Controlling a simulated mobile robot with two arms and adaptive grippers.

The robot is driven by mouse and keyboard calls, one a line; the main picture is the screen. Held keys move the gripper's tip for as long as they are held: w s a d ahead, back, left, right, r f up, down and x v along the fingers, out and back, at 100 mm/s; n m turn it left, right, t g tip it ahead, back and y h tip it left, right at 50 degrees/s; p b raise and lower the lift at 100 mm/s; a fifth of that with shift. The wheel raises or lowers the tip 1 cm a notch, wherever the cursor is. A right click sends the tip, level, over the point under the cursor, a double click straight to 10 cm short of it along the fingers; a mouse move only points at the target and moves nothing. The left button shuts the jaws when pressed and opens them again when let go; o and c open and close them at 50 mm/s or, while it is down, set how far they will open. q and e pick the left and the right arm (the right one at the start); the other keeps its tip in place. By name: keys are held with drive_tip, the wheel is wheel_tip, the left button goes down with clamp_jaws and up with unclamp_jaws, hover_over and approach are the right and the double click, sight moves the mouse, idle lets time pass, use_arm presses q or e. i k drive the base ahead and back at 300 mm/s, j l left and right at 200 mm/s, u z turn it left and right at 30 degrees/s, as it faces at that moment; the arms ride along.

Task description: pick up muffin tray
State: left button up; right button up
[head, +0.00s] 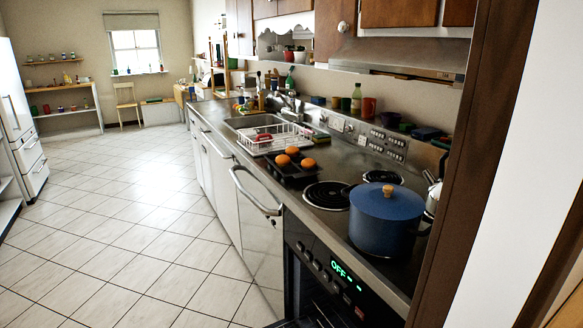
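The dark muffin tray (290,178) lies on the counter between the dish rack and the coil hob. Orange-brown round items, which look like muffins (283,160), sit in some of its cups. Another such item (308,163) sits at its right side. The tray's near edge is close to the front edge of the counter. Neither of my grippers shows in the head view.
A blue pot (384,219) with a lid stands on the hob, right of the tray. A bare coil burner (327,195) is beside the tray. A white dish rack (273,138) stands behind it. The oven (340,275) is below the hob. The tiled floor (130,220) at left is clear.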

sight(294, 171)
drive_tip(key=i+j+u, duration=0.45)
drive_tip(key=j, duration=0.4)
drive_tip(key=i+j+u, duration=0.45)
drive_tip(key=i+j, duration=0.15)
drive_tip(key=i+j+u, duration=0.45)
drive_tip(key=i+z, duration=0.2)
drive_tip(key=i, duration=0.3)
drive_tip(key=i+j+z, duration=0.25)
drive_tip(key=i, duration=0.25)
drive_tip(key=i+j+z, duration=0.2)
drive_tip(key=i, duration=0.3)
drive_tip(key=i+j+z, duration=0.2)
drive_tip(key=i, duration=0.3)
drive_tip(key=i+l+z, duration=0.2)
drive_tip(key=z, duration=0.2)
drive_tip(key=i+l+z, duration=0.1)
drive_tip(key=i+z, duration=0.6)
drive_tip(key=z, duration=0.15)
drive_tip(key=i+z, duration=0.4)
drive_tip(key=i+j+z, duration=0.15)
drive_tip(key=z, duration=0.3)
drive_tip(key=j, duration=0.1)
